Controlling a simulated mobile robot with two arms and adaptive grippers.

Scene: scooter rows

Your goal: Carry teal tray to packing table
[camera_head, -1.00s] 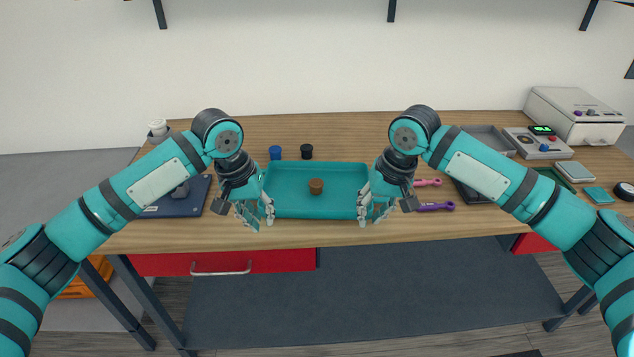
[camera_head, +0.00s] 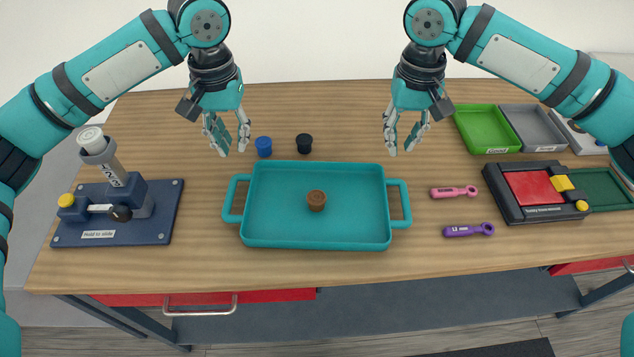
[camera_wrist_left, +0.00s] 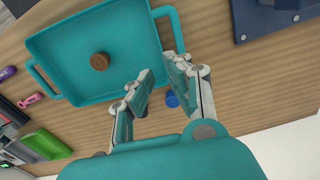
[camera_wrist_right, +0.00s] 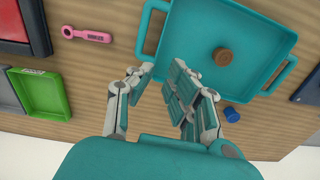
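The teal tray (camera_head: 270,228) lies flat on the wooden table, with a handle at its left and right ends. A brown round cap (camera_head: 316,200) sits inside it. My left gripper (camera_head: 228,140) is open and empty, above the table behind the tray's left end. My right gripper (camera_head: 404,140) is open and empty, above the table behind the tray's right end. Neither touches the tray. The left wrist view shows the tray (camera_wrist_left: 90,88) beyond the open fingers; the right wrist view shows it too (camera_wrist_right: 200,20). I cannot tell any packing table apart from this wooden table.
A blue cap (camera_head: 263,146) and a black cap (camera_head: 304,144) stand behind the tray. A navy fixture (camera_head: 150,225) is left. Pink (camera_head: 454,192) and purple (camera_head: 469,230) wrenches lie right, near a black-and-red device (camera_head: 515,205), green bin (camera_head: 480,130) and grey bin (camera_head: 530,125).

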